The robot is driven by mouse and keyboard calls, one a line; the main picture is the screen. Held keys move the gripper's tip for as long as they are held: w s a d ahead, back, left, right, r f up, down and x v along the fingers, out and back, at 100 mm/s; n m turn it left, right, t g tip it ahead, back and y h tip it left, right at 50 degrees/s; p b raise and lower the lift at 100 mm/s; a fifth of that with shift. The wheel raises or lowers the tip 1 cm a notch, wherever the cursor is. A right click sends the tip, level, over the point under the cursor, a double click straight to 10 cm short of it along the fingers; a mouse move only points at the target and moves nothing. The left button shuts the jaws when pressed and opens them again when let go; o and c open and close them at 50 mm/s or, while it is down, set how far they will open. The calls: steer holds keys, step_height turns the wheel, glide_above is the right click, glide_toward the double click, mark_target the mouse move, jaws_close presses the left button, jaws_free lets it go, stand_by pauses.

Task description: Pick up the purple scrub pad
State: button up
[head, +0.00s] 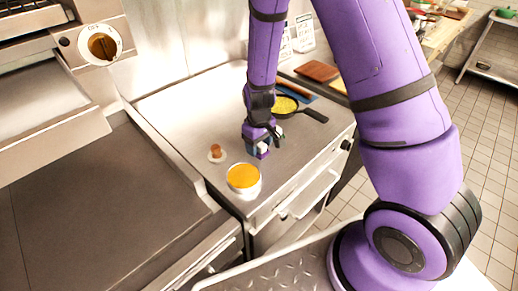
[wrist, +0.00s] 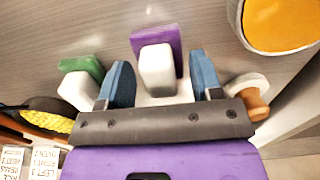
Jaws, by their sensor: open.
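The purple scrub pad (wrist: 168,40) lies on the steel counter in the wrist view, with a white block-like handle (wrist: 156,68) on its near side. My gripper (wrist: 160,60) is open, its blue fingers on either side of the white handle, with gaps visible on both sides. In the head view my gripper (head: 262,148) points down over the counter, and the pad is mostly hidden by it. A similar green pad (wrist: 88,66) with a white handle sits left of the fingers in the wrist view.
A pot of orange contents (head: 243,178) stands at the counter's front. A small white dish with a brown knob-like item (head: 216,152) is left of my gripper. A pan with yellow food (head: 284,105) is behind it. The counter's back left is clear.

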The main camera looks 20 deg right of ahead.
steer(key=shift+c, duration=0.2)
steer(key=c, duration=1)
steer(key=shift+o, duration=0.2)
steer(key=shift+r, duration=0.1)
